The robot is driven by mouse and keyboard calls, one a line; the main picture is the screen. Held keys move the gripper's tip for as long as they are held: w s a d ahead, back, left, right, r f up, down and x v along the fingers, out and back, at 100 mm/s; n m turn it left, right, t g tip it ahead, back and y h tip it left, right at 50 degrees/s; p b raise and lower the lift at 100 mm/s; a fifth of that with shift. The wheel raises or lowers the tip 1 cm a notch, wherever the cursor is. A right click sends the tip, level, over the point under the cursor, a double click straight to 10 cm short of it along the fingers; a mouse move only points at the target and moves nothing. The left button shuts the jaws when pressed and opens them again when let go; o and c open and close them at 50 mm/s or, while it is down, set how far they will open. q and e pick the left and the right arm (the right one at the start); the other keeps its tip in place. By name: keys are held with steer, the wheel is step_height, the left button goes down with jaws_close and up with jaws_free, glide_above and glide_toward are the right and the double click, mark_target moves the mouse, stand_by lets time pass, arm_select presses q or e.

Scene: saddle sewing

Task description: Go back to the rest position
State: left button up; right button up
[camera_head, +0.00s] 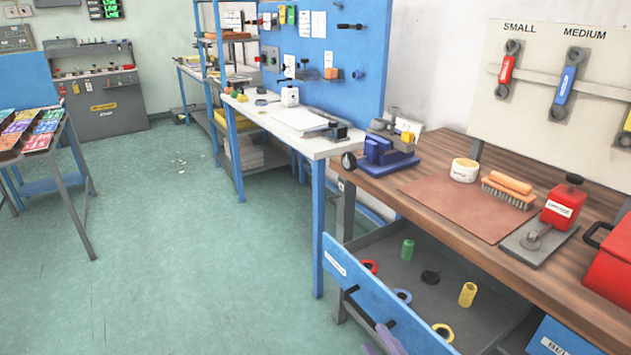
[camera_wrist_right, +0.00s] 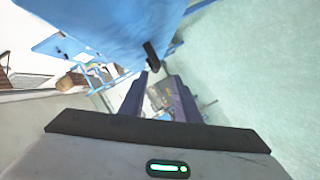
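My right gripper (camera_head: 380,342) shows only as purple fingertips at the bottom edge of the head view, in front of the blue drawer front. In the right wrist view its two dark purple fingers (camera_wrist_right: 160,95) stand apart with nothing held between them. The blue drawer (camera_head: 376,293) under the wooden bench is pulled open. A black drawer handle (camera_wrist_right: 151,57) shows just beyond the fingers in the wrist view, apart from them as far as I can tell. My left gripper is in neither view.
The drawer holds a green spool (camera_head: 408,250), a yellow spool (camera_head: 467,294) and several rings. The wooden bench (camera_head: 440,146) carries a brush (camera_head: 508,192), a cup (camera_head: 465,170) and a red tool (camera_head: 563,206). A sample table (camera_head: 62,150) stands left. The green floor (camera_head: 190,260) is clear.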

steer(key=s+d+f+m+g+h, duration=0.15)
steer(key=s+m+g, duration=0.25)
steer(key=s, duration=0.4)
steer(key=s+d+f+m+g, duration=0.1)
steer(key=s+d+m+g, duration=0.2)
steer(key=s, duration=0.5)
steer(key=s+d+f+m+g+h, duration=0.1)
steer(key=s+d+f+m+g, duration=0.2)
steer(key=s, duration=0.5)
steer(key=w+a+f+t+y, duration=0.1)
steer(key=a+f+t, duration=0.1)
steer(key=f, duration=0.3)
steer(key=w+a+f+m+t+y, duration=0.1)
steer(key=w+a+f, duration=0.1)
steer(key=f, duration=0.3)
steer(key=shift+w+a+f+t, duration=0.3)
steer(key=shift+a+f+t, duration=0.1)
steer(key=shift+a, duration=0.5)
